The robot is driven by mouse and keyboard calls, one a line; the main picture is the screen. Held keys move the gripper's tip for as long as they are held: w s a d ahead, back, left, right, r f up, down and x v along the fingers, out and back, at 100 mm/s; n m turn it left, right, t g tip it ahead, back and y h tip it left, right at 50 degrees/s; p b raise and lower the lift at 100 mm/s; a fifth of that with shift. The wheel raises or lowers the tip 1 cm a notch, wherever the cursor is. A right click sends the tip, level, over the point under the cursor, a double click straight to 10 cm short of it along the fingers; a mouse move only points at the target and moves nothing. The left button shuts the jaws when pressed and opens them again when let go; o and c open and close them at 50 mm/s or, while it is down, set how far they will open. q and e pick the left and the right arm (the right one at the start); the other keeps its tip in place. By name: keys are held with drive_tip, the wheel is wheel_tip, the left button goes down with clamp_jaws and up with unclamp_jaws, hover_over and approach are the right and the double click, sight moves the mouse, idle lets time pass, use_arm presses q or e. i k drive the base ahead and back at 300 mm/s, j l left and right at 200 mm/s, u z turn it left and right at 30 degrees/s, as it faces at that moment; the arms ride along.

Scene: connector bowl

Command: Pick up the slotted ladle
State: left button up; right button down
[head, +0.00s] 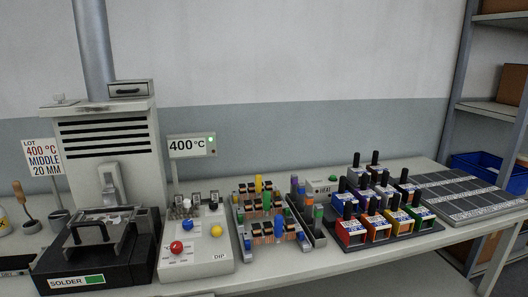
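A tool with an upright wooden handle (19,192) stands at the far left of the bench, with a dark lower end over a grey rest. A grey, dark-topped tool or holder (57,205) stands just to its right. I cannot tell for sure which of these is the slotted ladle, as no slots can be made out. Neither of my grippers is in the head view.
The black solder pot (92,263) with a handled frame stands right of these tools. A hooded grey unit (106,145), a DIP box (196,262) with coloured knobs, connector racks (264,229) and coloured blocks (351,231) crowd the bench.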

sight(15, 185)
drive_tip(key=u, duration=1.55)
